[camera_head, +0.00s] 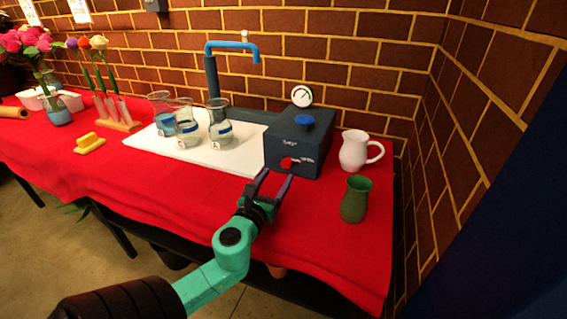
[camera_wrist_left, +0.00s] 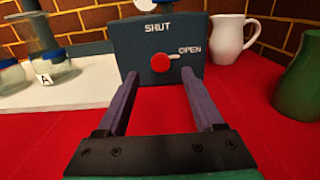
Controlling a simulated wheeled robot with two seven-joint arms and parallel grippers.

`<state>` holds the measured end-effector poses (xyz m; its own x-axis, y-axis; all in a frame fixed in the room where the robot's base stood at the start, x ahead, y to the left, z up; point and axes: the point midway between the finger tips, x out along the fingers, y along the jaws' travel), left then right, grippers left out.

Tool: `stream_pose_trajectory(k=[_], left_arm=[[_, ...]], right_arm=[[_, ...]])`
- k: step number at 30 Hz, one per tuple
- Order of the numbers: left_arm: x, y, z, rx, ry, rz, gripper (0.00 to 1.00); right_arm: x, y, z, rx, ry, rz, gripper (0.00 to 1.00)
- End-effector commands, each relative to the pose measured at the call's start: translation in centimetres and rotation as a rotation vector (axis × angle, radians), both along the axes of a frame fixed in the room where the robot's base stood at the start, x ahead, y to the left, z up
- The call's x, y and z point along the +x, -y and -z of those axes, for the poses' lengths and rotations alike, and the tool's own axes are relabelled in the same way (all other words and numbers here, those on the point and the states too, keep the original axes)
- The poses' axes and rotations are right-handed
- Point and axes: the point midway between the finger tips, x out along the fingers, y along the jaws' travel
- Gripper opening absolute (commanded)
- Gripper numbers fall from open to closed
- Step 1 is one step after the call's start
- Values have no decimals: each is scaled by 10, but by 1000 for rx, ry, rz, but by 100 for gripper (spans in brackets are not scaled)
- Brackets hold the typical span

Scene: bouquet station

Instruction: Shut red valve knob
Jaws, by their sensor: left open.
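The red valve knob (camera_head: 286,163) is on the front face of a dark blue-grey box (camera_head: 312,140) at the right of the table. In the left wrist view the red knob (camera_wrist_left: 160,62) has a short light pointer aimed right, toward the word OPEN; the word SHUT is above the knob. My left gripper (camera_head: 273,176) is open and empty in front of the box, just short of the knob. In the left wrist view its two fingers (camera_wrist_left: 157,90) stand on either side of and below the knob, apart from it. My right gripper is not in view.
A white pitcher (camera_head: 354,152) and a green vase (camera_head: 355,200) stand to the right of the box. Glass flasks (camera_head: 219,128) stand on a white mat (camera_head: 245,155) to the left, below a blue tap (camera_head: 232,46). The red cloth in front is clear.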

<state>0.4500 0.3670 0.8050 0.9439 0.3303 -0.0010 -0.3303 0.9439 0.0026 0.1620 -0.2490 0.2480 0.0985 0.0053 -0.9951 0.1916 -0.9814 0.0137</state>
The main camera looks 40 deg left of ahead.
Motion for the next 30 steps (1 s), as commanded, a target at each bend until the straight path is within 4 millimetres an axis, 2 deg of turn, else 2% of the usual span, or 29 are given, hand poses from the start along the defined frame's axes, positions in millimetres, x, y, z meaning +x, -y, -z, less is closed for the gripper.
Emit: stream_pose_trajectory(k=[3, 6, 10, 16, 17, 21, 22, 30], left_arm=[[28, -10, -2, 3, 4, 1, 69], [42, -15, 0, -1, 3, 1, 69], [51, -17, 1, -2, 2, 1, 69], [51, -18, 1, -3, 0, 1, 69], [51, -18, 1, -3, 0, 1, 61], [51, -18, 1, -3, 0, 1, 7], [51, -17, 1, -3, 0, 1, 0], [50, -17, 1, -17, 5, 1, 0]], right_arm=[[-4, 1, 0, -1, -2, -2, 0], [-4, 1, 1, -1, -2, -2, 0], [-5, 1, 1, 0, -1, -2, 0], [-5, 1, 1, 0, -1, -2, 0], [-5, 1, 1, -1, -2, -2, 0], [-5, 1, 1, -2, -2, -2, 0], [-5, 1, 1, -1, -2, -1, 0], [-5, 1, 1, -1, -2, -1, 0]])
